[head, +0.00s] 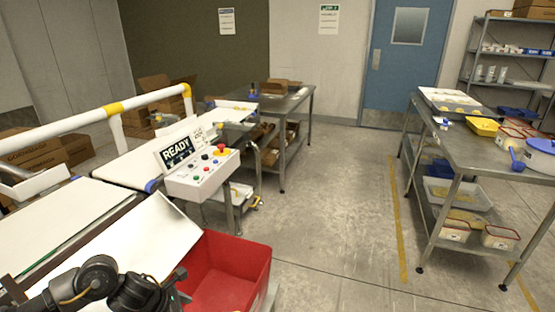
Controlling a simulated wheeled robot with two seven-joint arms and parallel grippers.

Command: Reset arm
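My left arm enters at the bottom left of the head view, dark and bent. Its gripper (172,290) is at the bottom edge, in front of the white sloped chute panel and beside the left wall of the red bin (225,275). The fingers are small, dark and partly cut off, so I cannot tell whether they are open or shut. I see nothing clearly held. My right arm and gripper are out of view.
A control box (203,175) with a READY display stands beside the belt (125,165). A white and yellow guard rail (75,124) runs behind. A steel table (490,150) with trays is at right. The middle floor is clear.

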